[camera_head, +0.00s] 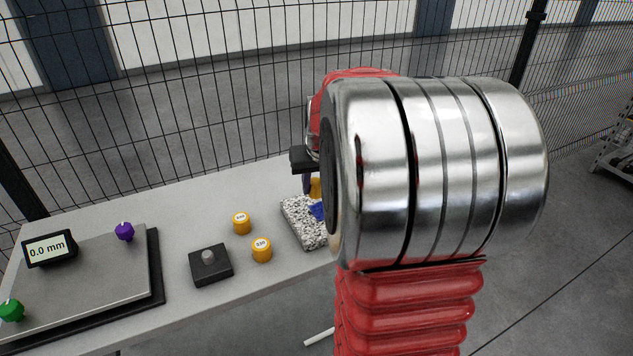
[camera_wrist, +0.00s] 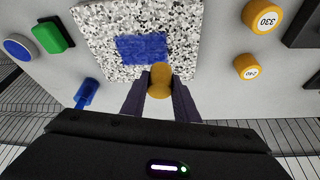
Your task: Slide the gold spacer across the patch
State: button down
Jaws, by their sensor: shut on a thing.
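The gold spacer (camera_wrist: 160,76) is between the two dark fingers of my gripper (camera_wrist: 160,92), which are shut on it. In the wrist view it is over the speckled granite block (camera_wrist: 103,45), by the lower right part of the blue patch (camera_wrist: 138,48), and overlaps its edge. I cannot tell whether it touches the surface. In the head view a little of the gold spacer (camera_head: 315,188) shows above the blue patch (camera_head: 317,210) on the granite block (camera_head: 298,215). My arm hides much of the gripper and block there.
Two labelled gold spacers (camera_head: 241,222) (camera_head: 262,250) stand left of the block, near a black block with a grey peg (camera_head: 209,275). A metal plate (camera_head: 85,285) with a 0.0 mm display (camera_head: 49,248) is farther left. A green block (camera_wrist: 50,36) and blue cylinder (camera_wrist: 87,93) are near the granite.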

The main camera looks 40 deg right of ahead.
aim_at(315, 198)
jog(key=shift+f, duration=0.6)
jog(key=shift+f, duration=0.4)
jog(key=shift+f, duration=0.65)
jog(key=shift+f, duration=0.7)
jog(key=shift+f, duration=0.7)
dwell(1.5)
jog(key=shift+s+d, duration=0.25)
jog(key=shift+d, duration=0.5)
jog(key=shift+s+d, duration=0.25)
jog(key=shift+d, duration=0.55)
jog(key=shift+s+d, duration=0.25)
jog(key=shift+d, duration=0.5)
dwell(1.2)
